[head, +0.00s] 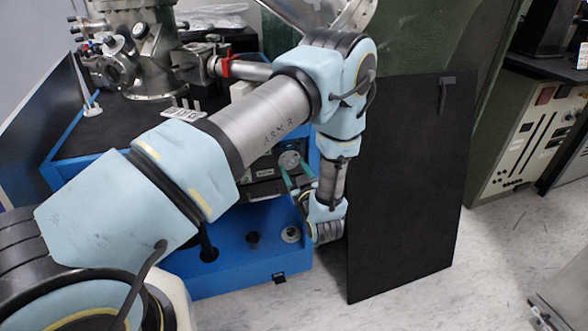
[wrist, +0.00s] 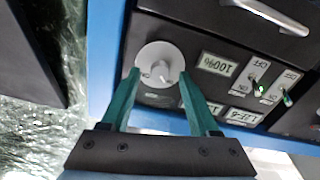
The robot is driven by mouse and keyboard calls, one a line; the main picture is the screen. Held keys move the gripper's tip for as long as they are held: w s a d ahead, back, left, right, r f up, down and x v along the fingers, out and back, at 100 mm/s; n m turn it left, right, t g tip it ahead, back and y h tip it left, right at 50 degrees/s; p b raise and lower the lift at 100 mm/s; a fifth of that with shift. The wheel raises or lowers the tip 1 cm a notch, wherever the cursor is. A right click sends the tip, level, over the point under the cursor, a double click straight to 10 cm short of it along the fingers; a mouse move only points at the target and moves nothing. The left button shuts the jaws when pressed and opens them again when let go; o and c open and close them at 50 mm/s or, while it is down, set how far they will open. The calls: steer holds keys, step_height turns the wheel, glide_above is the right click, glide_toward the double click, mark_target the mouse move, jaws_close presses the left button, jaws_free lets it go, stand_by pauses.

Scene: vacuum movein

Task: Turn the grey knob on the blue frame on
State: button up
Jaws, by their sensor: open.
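The grey knob (wrist: 160,64) is a round light disc with a raised middle on a dark panel. In the head view the knob (head: 289,160) shows on the front of the blue frame (head: 222,277), partly behind my gripper. My gripper (wrist: 158,75) is open, with its two green fingers on either side of the knob's lower half in the wrist view. Its fingers (head: 294,173) also show at the knob in the head view. I cannot tell whether the fingertips touch the knob. The blue frame's edge (wrist: 102,55) runs left of the panel.
Right of the knob, the panel has a "100%" label (wrist: 217,64) and two small toggle switches (wrist: 258,80). A metal handle (wrist: 265,14) is above them. A black board (head: 408,190) stands close to the right of my gripper. Open floor (head: 510,250) lies farther right.

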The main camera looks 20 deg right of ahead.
steer(key=shift+c, duration=0.4)
jaws_close()
steer(key=shift+m, duration=0.3)
steer(key=m, duration=0.3)
steer(key=shift+s+d+m+b, duration=0.1)
steer(key=shift+m+b, duration=0.2)
steer(key=m, duration=0.4)
steer(key=shift+m, duration=0.3)
steer(key=m, duration=0.4)
steer(key=shift+d+m, duration=0.1)
steer(key=shift+m, duration=0.2)
steer(key=shift+f+m, duration=0.1)
steer(key=shift+m, duration=2.1)
